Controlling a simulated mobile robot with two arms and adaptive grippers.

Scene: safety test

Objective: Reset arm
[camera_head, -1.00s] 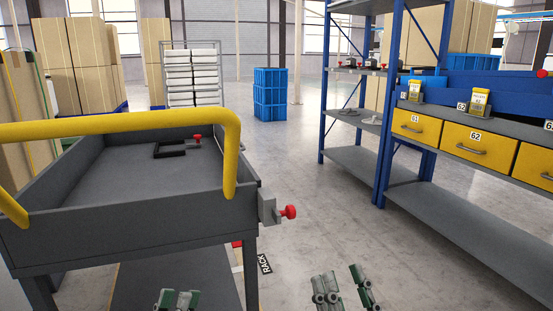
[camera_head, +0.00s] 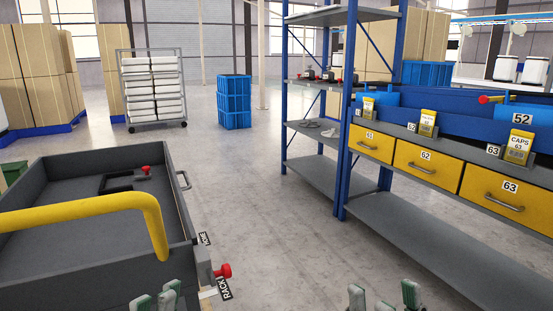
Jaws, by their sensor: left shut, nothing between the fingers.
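My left gripper (camera_head: 158,300) shows only its grey-green fingertips at the bottom edge, in front of the cart. Its fingers are close together and nothing shows between them. My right gripper (camera_head: 384,298) shows at the bottom edge, right of the middle, over the floor. Its two fingers stand well apart with nothing between them. Both arms and the rest of both grippers are out of the picture.
A dark grey cart (camera_head: 75,215) with a yellow handle (camera_head: 90,208) and a red knob (camera_head: 222,270) fills the lower left. A blue shelf rack (camera_head: 345,150) with yellow drawers (camera_head: 425,160) stands right. Open floor (camera_head: 265,200) lies between. A blue crate stack (camera_head: 234,102) stands farther back.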

